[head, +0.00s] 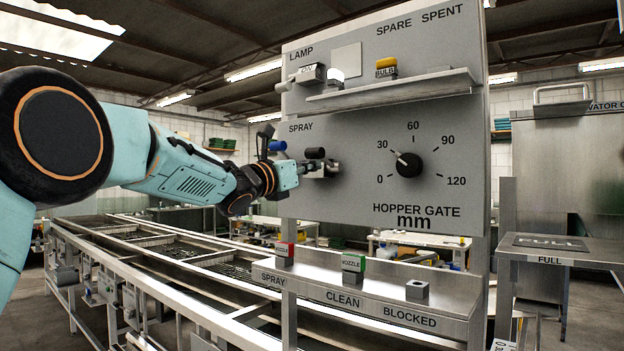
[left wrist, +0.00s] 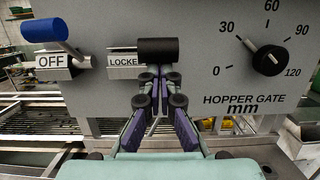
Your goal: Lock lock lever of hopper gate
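The lock lever has a black cylindrical handle (left wrist: 158,50), which also shows in the head view (head: 315,153). It stands out from the grey panel, left of the hopper gate dial (head: 409,165). A plate (left wrist: 123,61) reading "LOCKE…" is beside the handle, its end covered. My left gripper (left wrist: 159,72) is at the lever, its fingers drawn together just below the handle. They appear closed around the stem, which they mostly hide. In the head view the left gripper (head: 312,168) reaches in from the left. My right gripper is not in view.
A blue-handled spray lever (left wrist: 57,30) with an "OFF" plate (left wrist: 52,62) is close left of the lock lever. A shelf (head: 395,92) juts out above, and a ledge (head: 440,298) with small blocks below. Conveyor frames (head: 150,260) run beneath my arm.

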